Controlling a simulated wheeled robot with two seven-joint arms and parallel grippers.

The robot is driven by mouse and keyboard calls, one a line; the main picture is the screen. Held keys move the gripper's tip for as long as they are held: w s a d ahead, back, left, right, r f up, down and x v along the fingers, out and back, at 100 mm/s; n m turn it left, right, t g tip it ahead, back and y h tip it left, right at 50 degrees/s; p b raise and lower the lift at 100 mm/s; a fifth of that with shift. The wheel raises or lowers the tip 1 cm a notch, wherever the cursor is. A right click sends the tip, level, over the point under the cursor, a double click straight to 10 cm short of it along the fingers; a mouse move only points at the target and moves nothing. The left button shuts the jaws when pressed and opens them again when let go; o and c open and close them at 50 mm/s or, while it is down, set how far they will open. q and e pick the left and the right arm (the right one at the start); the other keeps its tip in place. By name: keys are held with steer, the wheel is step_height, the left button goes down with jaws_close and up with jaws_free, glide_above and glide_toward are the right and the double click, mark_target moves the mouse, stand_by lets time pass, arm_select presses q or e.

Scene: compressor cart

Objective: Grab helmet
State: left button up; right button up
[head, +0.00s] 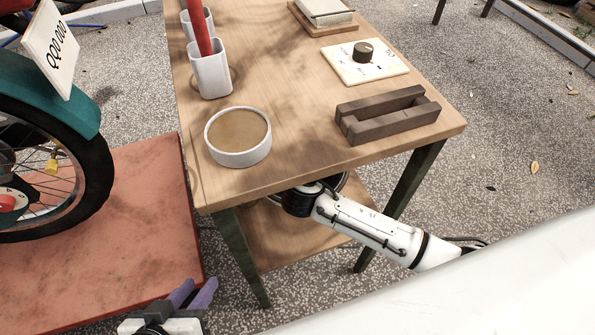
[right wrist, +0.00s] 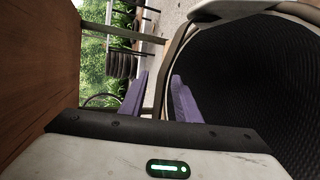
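In the right wrist view, a large hollow thing with a dark, textured inside and a pale rim, which looks like the helmet (right wrist: 255,75), fills the right side with its opening facing me. My right gripper (right wrist: 160,75) has its two purple fingers apart. One finger overlaps the dark opening and the other is outside the rim; I cannot tell whether either touches. In the head view, my right arm reaches under the tabletop, which hides the gripper and most of the helmet. My left gripper (head: 197,288) is at the bottom left, fingers apart and empty.
The wooden table (head: 290,110) carries a round tub (head: 238,158), white cups (head: 210,72), a dark slotted block (head: 390,118) and a dial panel (head: 364,68). Its lower shelf (head: 285,240) is below. A motorcycle (head: 45,100) stands on a red platform (head: 130,240) at left.

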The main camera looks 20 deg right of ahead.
jaws_close()
stand_by(1.2)
